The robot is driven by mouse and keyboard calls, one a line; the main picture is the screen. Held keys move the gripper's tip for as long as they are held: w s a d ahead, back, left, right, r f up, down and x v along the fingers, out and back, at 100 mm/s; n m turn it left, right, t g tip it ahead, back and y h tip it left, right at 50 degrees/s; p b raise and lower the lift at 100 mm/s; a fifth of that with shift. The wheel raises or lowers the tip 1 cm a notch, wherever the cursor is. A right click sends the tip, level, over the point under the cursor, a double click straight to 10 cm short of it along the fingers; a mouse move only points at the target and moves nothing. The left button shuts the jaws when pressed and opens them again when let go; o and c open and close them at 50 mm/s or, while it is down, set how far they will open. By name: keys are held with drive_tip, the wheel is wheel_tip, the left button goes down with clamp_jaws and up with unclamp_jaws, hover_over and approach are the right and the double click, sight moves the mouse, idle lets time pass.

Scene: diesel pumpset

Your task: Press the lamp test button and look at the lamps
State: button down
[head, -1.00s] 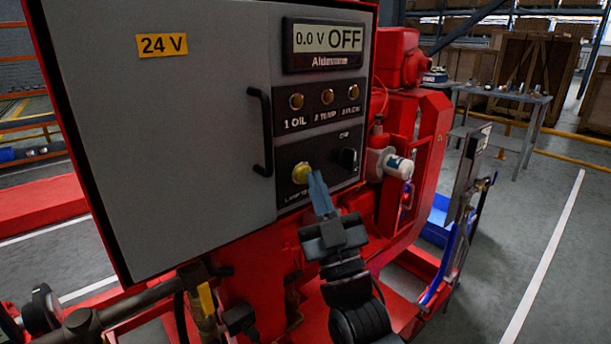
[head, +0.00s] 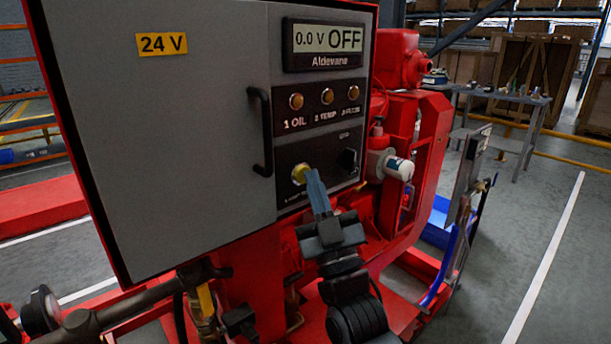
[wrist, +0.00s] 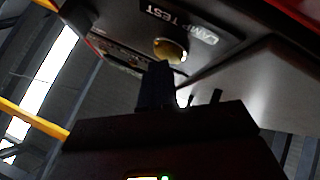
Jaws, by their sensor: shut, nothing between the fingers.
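The lamp test button (head: 300,172) is a round yellow button low on the black panel of the grey control box. In the wrist view the button (wrist: 170,49) sits beside the words "LAMP TEST". My gripper (head: 312,175) is shut and empty, its blue-grey fingertips at the button's lower right edge. In the wrist view the dark fingertips (wrist: 157,68) overlap the button's lower left edge; I cannot tell whether they touch or press it. Three amber lamps, oil (head: 296,101), temp (head: 327,96) and a third (head: 353,92), are in a row above. They look dull amber, with no clear glow.
A display (head: 331,42) reads 0.0 V OFF. A black rotary switch (head: 348,160) is right of the button, and a black door handle (head: 260,130) is to its left. Red engine parts (head: 435,130) stand close on the right. Open floor lies farther right.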

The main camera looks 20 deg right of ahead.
drive_tip(key=shift+s+d, duration=0.25)
drive_tip(key=shift+s, duration=0.5)
drive_tip(key=shift+s+d+p, duration=0.1)
drive_tip(key=shift+s+d, duration=0.15)
drive_tip(key=shift+s, duration=0.55)
drive_tip(key=shift+s+d+p, duration=0.1)
drive_tip(key=shift+s+d, duration=0.15)
drive_tip(key=shift+s, duration=0.55)
drive_tip(key=shift+s+d+p, duration=0.1)
drive_tip(key=shift+s+d, duration=0.15)
drive_tip(key=shift+s, duration=0.55)
drive_tip(key=s+f+m+g, duration=0.1)
drive_tip(key=s+f+g, duration=0.4)
drive_tip(key=s+f, duration=1.05)
drive_tip(key=s+m+g, duration=0.2)
drive_tip(key=s+g, duration=0.4)
drive_tip(key=s, duration=1.6)
drive_tip(key=shift+s+f+m+g, duration=0.2)
drive_tip(key=shift+s+m+g, duration=0.2)
drive_tip(key=shift+a, duration=0.1)
